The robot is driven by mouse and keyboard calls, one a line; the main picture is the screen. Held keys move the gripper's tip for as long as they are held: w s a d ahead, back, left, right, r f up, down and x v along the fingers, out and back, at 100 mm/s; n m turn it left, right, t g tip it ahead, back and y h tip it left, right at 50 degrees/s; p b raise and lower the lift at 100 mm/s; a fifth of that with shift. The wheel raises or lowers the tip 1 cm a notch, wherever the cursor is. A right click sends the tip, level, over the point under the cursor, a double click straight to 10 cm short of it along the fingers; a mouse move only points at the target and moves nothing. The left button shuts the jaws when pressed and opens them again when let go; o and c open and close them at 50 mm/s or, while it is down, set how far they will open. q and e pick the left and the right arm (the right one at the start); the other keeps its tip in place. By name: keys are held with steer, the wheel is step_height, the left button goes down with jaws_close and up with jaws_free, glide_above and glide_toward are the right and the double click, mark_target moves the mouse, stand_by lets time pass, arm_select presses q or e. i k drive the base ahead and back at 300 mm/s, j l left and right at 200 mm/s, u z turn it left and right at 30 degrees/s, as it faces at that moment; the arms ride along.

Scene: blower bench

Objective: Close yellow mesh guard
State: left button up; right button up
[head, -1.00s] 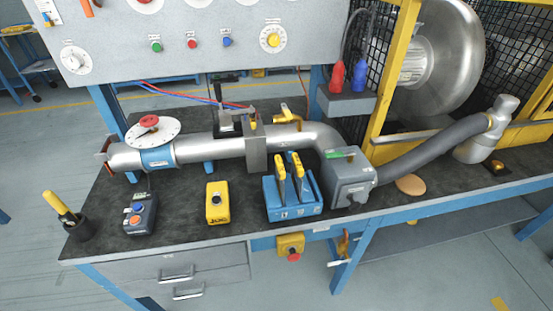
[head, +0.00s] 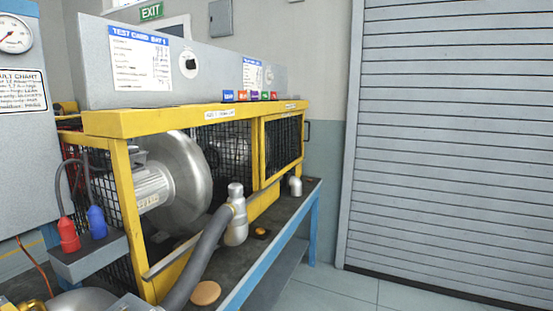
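The yellow guard frame (head: 128,200) stands around a silver blower (head: 185,180) on the bench. The front bay by the blower looks uncovered, and the blower's round casing shows plainly there. A yellow-framed mesh panel (head: 283,145) is at the right end of the guard, with a dark handle (head: 307,131) at its right edge. Black mesh (head: 230,145) also shows beside the blower; I cannot tell whether it is the back wall or a front panel. Neither of my grippers is in view.
A red plug (head: 68,235) and a blue plug (head: 97,222) sit on a grey shelf at left. Open floor (head: 350,290) lies right, before a shutter (head: 450,140).

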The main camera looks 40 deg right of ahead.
mark_target(264, 183)
steer(key=z, duration=1.45)
steer(key=i+l+z, duration=0.3)
steer(key=i, duration=0.55)
steer(key=i+z, duration=0.3)
steer(key=i, duration=0.5)
steer(key=i+u, duration=0.25)
steer(key=i, duration=0.2)
steer(key=i+l+u, duration=0.2)
steer(key=i, duration=0.25)
steer(key=i+l+u, duration=0.25)
steer(key=i, duration=0.2)
